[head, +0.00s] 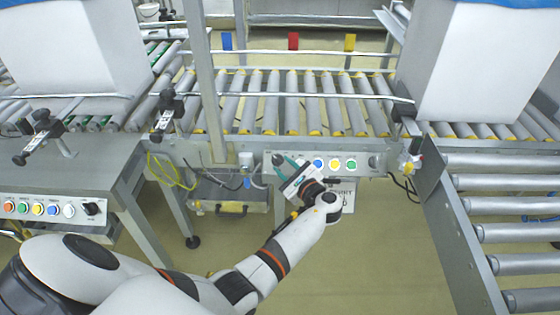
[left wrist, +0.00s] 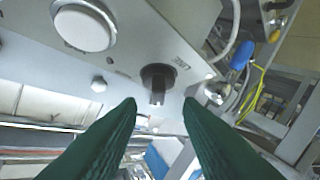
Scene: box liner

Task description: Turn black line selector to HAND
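The black selector (left wrist: 157,84) is a dark knob on a grey panel in the left wrist view. In the head view the knob (head: 277,159) shows at the left end of the panel under the middle conveyor. My left gripper (head: 286,164) is at that end of the panel, its green fingers open. In the left wrist view my left gripper (left wrist: 160,112) has its fingertips apart, short of the knob on either side, with nothing between them. My right gripper is out of view.
Cables (head: 170,172) and a tray hang left of my gripper; rollers run above.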

